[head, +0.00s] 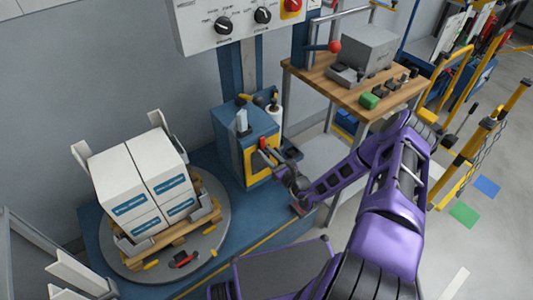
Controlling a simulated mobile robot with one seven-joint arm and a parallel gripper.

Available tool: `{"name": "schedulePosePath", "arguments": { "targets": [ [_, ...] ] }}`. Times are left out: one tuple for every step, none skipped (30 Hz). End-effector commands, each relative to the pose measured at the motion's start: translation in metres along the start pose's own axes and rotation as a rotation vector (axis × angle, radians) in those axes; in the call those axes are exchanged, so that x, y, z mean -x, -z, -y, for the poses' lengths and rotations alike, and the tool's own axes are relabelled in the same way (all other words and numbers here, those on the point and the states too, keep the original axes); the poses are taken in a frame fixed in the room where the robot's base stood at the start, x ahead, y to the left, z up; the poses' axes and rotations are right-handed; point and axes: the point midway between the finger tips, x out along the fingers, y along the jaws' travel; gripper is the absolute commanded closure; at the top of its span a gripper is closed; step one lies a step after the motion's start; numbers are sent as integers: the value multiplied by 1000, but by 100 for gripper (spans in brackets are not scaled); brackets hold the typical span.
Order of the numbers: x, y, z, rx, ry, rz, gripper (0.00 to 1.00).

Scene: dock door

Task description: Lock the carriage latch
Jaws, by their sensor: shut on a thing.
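The carriage (229,150) is a blue box on the wrapper's column, with a yellow-framed front panel (257,168). The latch (263,142) shows as a small red handle at the upper part of that panel. My gripper (268,153) reaches in from the right at the front of the carriage. It is shut on the latch, with the fingers against the red part. The fingers hide part of the latch, and its exact angle is too small to tell.
A turntable (110,262) at left carries a pallet of white boxes (140,185). A control panel (240,22) hangs above the carriage. A wooden workbench (325,90) with a grey machine (368,52) stands behind my arm. Yellow barriers (478,140) stand at right.

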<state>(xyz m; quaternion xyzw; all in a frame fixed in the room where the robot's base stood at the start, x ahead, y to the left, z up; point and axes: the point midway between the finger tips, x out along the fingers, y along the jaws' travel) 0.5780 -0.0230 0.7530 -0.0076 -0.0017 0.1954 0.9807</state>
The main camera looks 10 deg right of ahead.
Motion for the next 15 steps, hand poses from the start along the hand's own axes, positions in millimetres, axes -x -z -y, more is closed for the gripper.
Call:
{"name": "schedulePosePath", "arguments": {
  "targets": [
    [0,0,1,1,2,-1,100],
    [0,0,1,1,2,-1,67],
    [0,0,1,1,2,-1,60],
    [0,0,1,1,2,-1,55],
    [0,0,1,1,2,-1,49],
    [0,0,1,1,2,-1,42],
    [0,0,1,1,2,-1,41],
    [0,0,1,0,2,-1,41],
    [0,0,1,0,1,-1,41],
    [0,0,1,0,1,-1,41],
    [0,0,1,0,1,-1,41],
    [0,0,1,0,1,-1,41],
    [0,0,1,0,1,0,41],
    [0,0,0,0,1,0,41],
    [1,0,1,0,1,-1,41]
  ]
}}
